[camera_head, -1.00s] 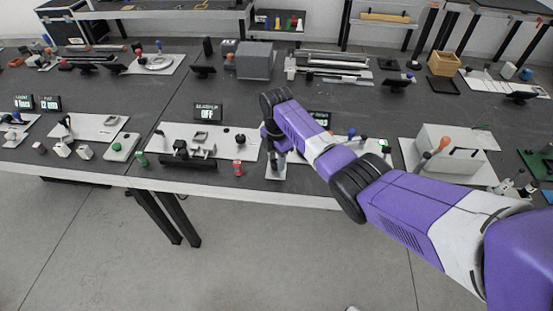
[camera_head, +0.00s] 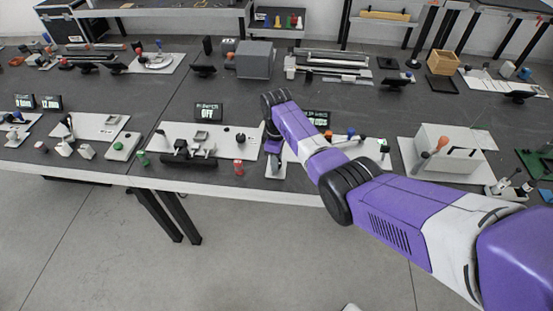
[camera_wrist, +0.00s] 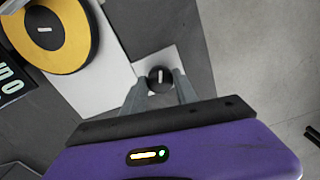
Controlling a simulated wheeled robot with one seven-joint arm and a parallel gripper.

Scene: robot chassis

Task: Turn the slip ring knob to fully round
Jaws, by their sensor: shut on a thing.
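In the wrist view a round dark knob (camera_wrist: 160,78) with a white mark on its top stands on a small white plate (camera_wrist: 176,56). My gripper (camera_wrist: 159,84) is shut on this knob, with one grey finger on each side of it. The white mark runs nearly straight up and down in the wrist view. In the head view my gripper (camera_head: 274,158) points down at the front edge of the table over the small white plate (camera_head: 276,171). The knob is hidden there behind my gripper.
A yellow and black disc (camera_wrist: 50,30) with a white mark lies at upper left in the wrist view. Left of my gripper stands a white board (camera_head: 225,146) with a display reading OFF (camera_head: 209,112). A white box (camera_head: 446,151) with levers is to the right.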

